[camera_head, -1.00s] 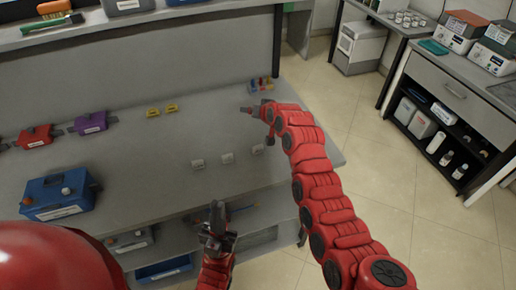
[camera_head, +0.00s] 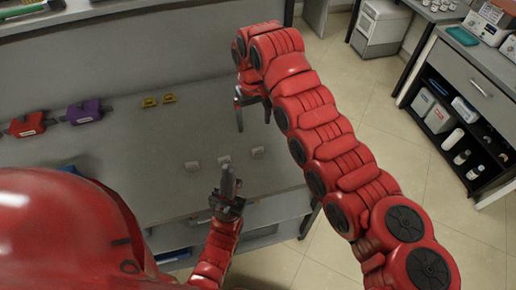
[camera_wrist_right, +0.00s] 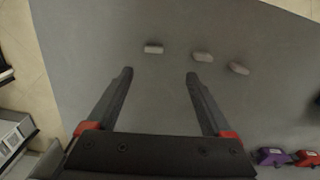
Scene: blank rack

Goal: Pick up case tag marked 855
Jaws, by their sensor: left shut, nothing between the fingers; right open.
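Three small pale tags stand in a row on the grey bench top: the left tag (camera_head: 192,166), the middle tag (camera_head: 224,159) and the right tag (camera_head: 257,152). Their markings are too small to read, so I cannot tell which is 855. In the right wrist view they show as three pale blocks (camera_wrist_right: 153,49) (camera_wrist_right: 203,57) (camera_wrist_right: 238,68), beyond the fingertips. My right gripper (camera_head: 253,112) is open and empty above the bench, pointing down; it also shows in the right wrist view (camera_wrist_right: 159,75). My left gripper (camera_head: 230,175) is shut and empty near the bench's front edge, close to the middle tag.
Two yellow pieces (camera_head: 160,100), a purple case (camera_head: 84,112) and a red case (camera_head: 28,125) sit farther back on the bench (camera_head: 130,195). A shelved cabinet (camera_head: 470,85) stands at the right. Tiled floor (camera_head: 400,160) lies between it and the bench.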

